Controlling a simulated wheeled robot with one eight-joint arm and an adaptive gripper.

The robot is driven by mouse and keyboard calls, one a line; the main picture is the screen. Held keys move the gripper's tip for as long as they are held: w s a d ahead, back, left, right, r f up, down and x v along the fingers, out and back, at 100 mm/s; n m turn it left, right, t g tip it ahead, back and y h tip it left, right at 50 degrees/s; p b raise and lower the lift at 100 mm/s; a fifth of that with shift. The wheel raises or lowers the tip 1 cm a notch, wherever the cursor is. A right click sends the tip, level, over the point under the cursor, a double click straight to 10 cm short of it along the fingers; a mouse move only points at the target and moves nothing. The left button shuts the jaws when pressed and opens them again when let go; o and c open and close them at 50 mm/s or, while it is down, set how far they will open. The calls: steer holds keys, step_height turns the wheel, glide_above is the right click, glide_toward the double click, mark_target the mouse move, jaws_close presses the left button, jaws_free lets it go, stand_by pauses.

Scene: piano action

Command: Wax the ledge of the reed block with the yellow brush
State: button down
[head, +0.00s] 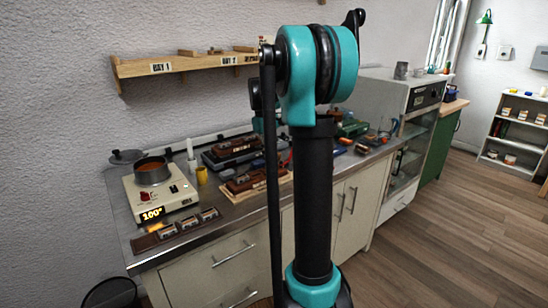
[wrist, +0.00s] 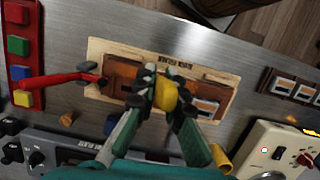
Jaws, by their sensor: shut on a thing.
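In the wrist view my gripper (wrist: 165,98) is shut on the yellow brush (wrist: 166,93), whose rounded yellow end shows between the fingers. The gripper is over the brown reed block (wrist: 123,78), which lies on a pale wooden board (wrist: 98,47). The fingers hide the middle of the block, and the brush's bristles and any contact with the ledge cannot be seen. In the head view a brown block on a wooden board (head: 285,180) shows beside my arm, which hides my gripper.
A pot (head: 152,171) stands on a cream hot plate (head: 180,193) reading 100°. A yellow cup (head: 201,175) stands beside it. A red-handled tool (wrist: 65,79) reaches the board's left end. Small labelled blocks (head: 188,225) lie along the counter's front. Bare metal counter borders the board.

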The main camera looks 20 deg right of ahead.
steer(key=shift+s+a, duration=0.25)
steer(key=shift+a, duration=0.5)
steer(key=shift+s+a, duration=0.2)
steer(key=shift+a, duration=0.5)
steer(key=shift+a, duration=0.1)
steer(key=shift+s+a, duration=0.25)
steer(key=shift+a, duration=0.5)
steer(key=shift+s+a, duration=0.25)
steer(key=shift+a, duration=0.45)
steer(key=shift+s+a+f, duration=0.1)
steer(key=shift+s+a, duration=0.15)
steer(key=shift+a, duration=0.5)
steer(key=shift+s+a, duration=0.25)
steer(key=shift+a, duration=0.45)
steer(key=a, duration=0.1)
steer(key=s+a, duration=0.1)
steer(key=a, duration=0.1)
